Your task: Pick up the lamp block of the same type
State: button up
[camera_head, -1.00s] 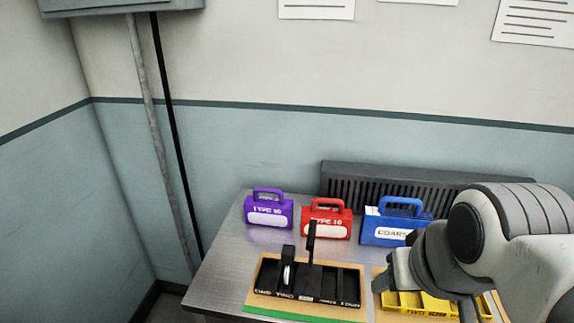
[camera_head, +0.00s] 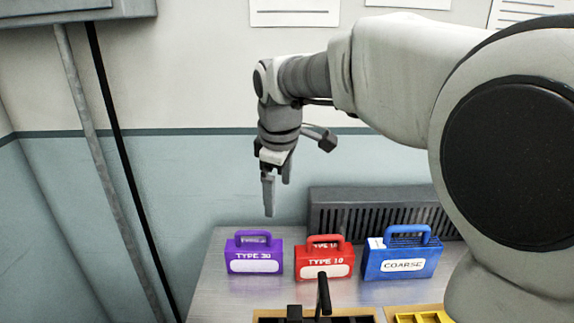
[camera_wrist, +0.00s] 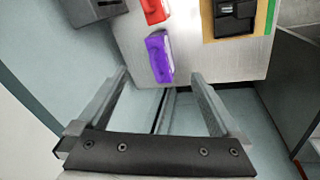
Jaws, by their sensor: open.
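Three lamp blocks with carrying handles stand in a row on the metal table. The purple block (camera_head: 254,254) reads TYPE 30. The red block (camera_head: 323,258) reads TYPE 10. The blue block (camera_head: 400,254) reads COARSE. My gripper (camera_head: 275,195) points down, empty and open, in the air above the purple block in the head view. In the wrist view the open fingers (camera_wrist: 163,90) reach toward the table edge, with the purple block (camera_wrist: 159,57) just beyond and between them. The red block (camera_wrist: 154,10) is farther up in that view.
A black holder (camera_head: 315,318) with an upright lever stands at the table's front, beside a yellow tray (camera_head: 420,317). It also shows in the wrist view (camera_wrist: 232,16). A dark ribbed radiator (camera_head: 375,210) is behind the blocks. Bare table (camera_head: 215,285) lies left of the purple block.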

jog(key=w+a+f+n, duration=0.4)
jog(key=a, duration=0.4)
jog(key=b, duration=0.2)
send_over(254, 245)
jog(key=s, duration=0.1)
jog(key=shift+g, duration=0.3)
jog(key=f, duration=1.2)
jog(key=shift+s+a+f, duration=0.15)
jog(key=shift+a+f, duration=0.05)
jog(key=shift+a, duration=0.2)
jog(key=shift+w+d+f, duration=0.15)
jog(key=shift+f, duration=0.75)
jog(key=shift+w+d+f, duration=0.1)
jog(key=shift+w+f, duration=0.1)
jog(key=shift+f, duration=0.7)
jog(key=shift+w+d+f, duration=0.15)
jog(key=shift+f, duration=0.75)
jog(key=shift+r, duration=0.1)
grip_shut()
